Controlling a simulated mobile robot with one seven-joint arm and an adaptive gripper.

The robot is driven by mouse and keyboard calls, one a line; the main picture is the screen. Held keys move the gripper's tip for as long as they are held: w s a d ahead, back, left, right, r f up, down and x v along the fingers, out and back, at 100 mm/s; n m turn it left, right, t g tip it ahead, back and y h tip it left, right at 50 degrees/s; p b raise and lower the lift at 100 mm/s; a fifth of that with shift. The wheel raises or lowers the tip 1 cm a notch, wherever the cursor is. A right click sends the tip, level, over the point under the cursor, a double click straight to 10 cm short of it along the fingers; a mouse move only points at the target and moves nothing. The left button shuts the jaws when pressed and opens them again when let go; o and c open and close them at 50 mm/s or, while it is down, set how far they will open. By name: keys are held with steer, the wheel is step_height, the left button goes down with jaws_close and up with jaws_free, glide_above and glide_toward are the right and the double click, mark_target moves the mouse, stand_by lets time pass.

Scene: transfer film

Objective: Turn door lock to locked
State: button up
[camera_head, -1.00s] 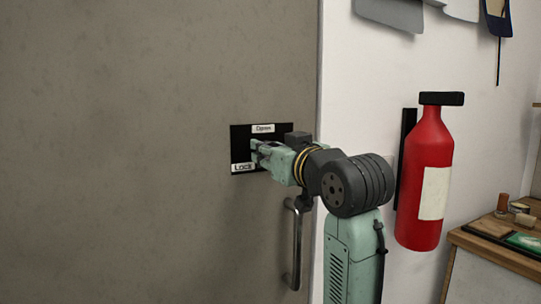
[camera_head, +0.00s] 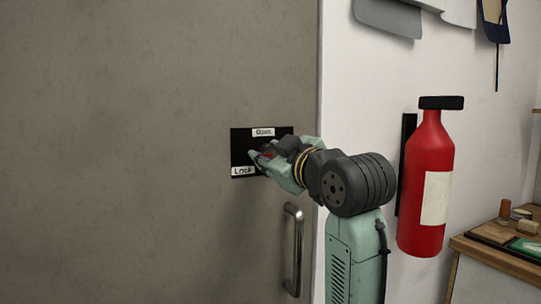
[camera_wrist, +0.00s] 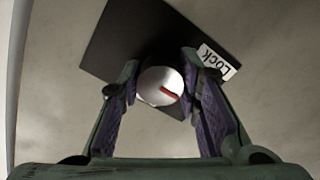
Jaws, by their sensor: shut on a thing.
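The door lock is a round silver knob with a red mark (camera_wrist: 160,86) on a black plate (camera_head: 240,143) on the grey door. The plate has an "Open" label (camera_head: 263,132) at its top and a "Lock" label (camera_head: 243,170) at its lower left. My gripper (camera_head: 260,156) is at the plate and shut on the knob, with one finger on each side in the wrist view (camera_wrist: 160,75). There the red mark points right and slightly down, and the "Lock" label (camera_wrist: 218,62) lies up and right of the knob. In the head view my gripper mostly hides the knob.
A vertical metal door handle (camera_head: 293,250) is below the plate, close to my arm. A red fire extinguisher (camera_head: 426,215) hangs on the white wall to the right. A wooden bench (camera_head: 500,252) is at the lower right. The door's left side is clear.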

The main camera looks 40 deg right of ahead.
stand_by(0.3)
steer(key=o, duration=1.1)
steer(key=shift+o, duration=0.2)
steer(key=v, duration=1.2)
